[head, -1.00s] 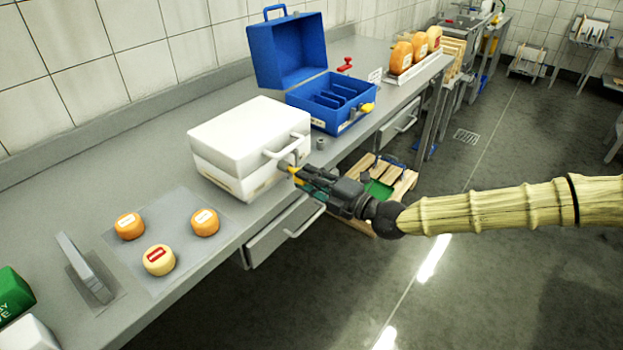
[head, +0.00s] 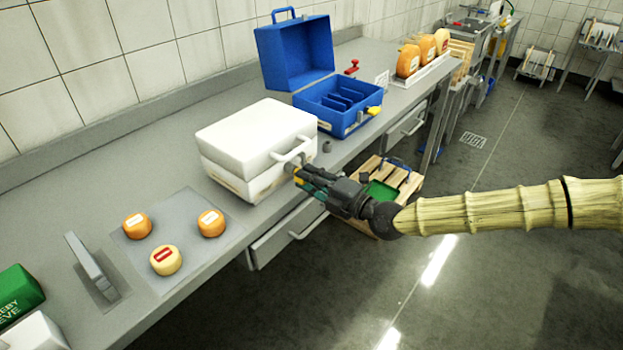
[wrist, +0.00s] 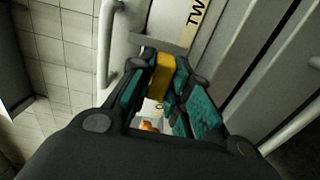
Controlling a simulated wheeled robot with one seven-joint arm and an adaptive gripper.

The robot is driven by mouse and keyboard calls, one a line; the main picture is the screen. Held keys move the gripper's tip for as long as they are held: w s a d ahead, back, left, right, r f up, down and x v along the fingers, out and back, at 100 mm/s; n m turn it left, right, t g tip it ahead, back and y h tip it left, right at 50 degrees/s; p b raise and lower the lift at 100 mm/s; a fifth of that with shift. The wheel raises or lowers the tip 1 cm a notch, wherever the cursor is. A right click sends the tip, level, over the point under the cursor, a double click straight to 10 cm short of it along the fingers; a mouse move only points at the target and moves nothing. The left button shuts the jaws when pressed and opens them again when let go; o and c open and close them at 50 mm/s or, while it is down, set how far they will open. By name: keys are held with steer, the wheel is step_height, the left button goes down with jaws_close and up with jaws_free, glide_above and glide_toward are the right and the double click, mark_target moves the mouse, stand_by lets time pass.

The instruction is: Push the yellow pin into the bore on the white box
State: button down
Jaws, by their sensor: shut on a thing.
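The white box (head: 243,146) stands closed on the counter, with a white handle on its front side. My gripper (head: 294,170) is at the box's front right, just below the handle. In the wrist view, my gripper (wrist: 163,82) is shut on the yellow pin (wrist: 160,77), which lies between the teal finger pads. The pin's far end meets a grey bracket on the box front. The bore itself is hidden, and I cannot tell how deep the pin sits.
An open blue case (head: 337,104) with a yellow pin at its front stands behind the box. A small grey cylinder (head: 327,146) stands near the counter edge. Several cheeses lie on a grey mat (head: 190,275) at the left.

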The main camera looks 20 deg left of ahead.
steer(key=shift+a, duration=0.1)
steer(key=c, duration=1.3)
jaws_free()
steer(key=shift+w, duration=0.1)
steer(key=shift+o, duration=0.2)
steer(key=v, duration=1.2)
